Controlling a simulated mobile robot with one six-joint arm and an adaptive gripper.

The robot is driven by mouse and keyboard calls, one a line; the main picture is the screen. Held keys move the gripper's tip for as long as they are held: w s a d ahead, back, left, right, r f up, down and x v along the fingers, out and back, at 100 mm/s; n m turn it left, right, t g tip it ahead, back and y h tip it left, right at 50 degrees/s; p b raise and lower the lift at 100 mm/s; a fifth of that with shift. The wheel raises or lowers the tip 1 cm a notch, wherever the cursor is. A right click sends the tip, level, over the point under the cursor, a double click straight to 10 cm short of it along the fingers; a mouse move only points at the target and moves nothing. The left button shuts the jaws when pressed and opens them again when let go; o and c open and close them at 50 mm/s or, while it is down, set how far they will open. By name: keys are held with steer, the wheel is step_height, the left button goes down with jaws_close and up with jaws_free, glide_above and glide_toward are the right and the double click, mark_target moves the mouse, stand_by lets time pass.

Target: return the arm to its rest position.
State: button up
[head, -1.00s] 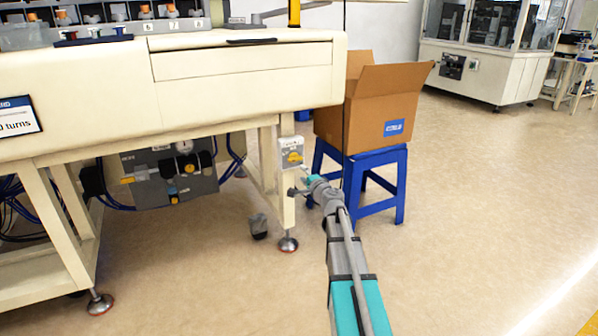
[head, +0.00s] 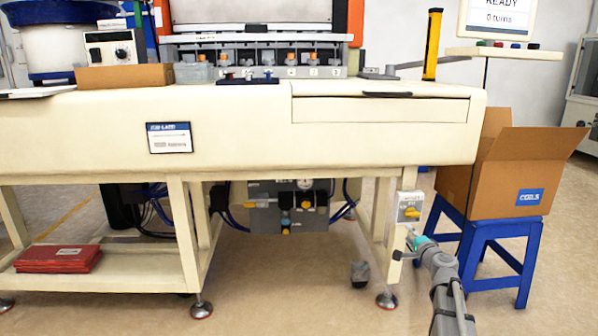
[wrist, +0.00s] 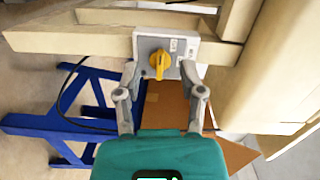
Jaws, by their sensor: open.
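My gripper (head: 408,243) is at the lower right of the head view, in front of the bench's right front leg and just below a grey switch box with a yellow knob (head: 410,207). In the wrist view my gripper (wrist: 160,108) has its two fingers spread apart with nothing between them. The switch box (wrist: 180,47) with its yellow rotary knob (wrist: 160,63) lies just beyond the fingertips there. I see no contact between the fingers and the knob.
The cream workbench (head: 235,130) fills the middle. An open cardboard box (head: 520,175) stands on a blue stool (head: 490,240) right of my arm. A red folder stack (head: 58,259) lies on the lower shelf at left. Floor in front is clear.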

steer(key=s+a+n+g+y+p, duration=0.2)
steer(key=s+a+n+g+p, duration=0.35)
steer(key=a, duration=0.45)
steer(key=s+a+n+g+y+p, duration=0.2)
steer(key=s+a+n+g+p, duration=0.3)
steer(key=a, duration=0.4)
steer(key=s+a+r+n+g+h+p, duration=0.2)
steer(key=s+n+g+h+p, duration=0.45)
steer(key=s, duration=1.25)
step_height(320, 180, up, 37)
steer(key=m+p, duration=0.1)
steer(key=p, duration=3.8)
steer(key=shift+w+a+m, duration=0.2)
steer(key=shift+w+m, duration=0.15)
steer(key=shift+m, duration=0.05)
steer(key=shift+w, duration=0.1)
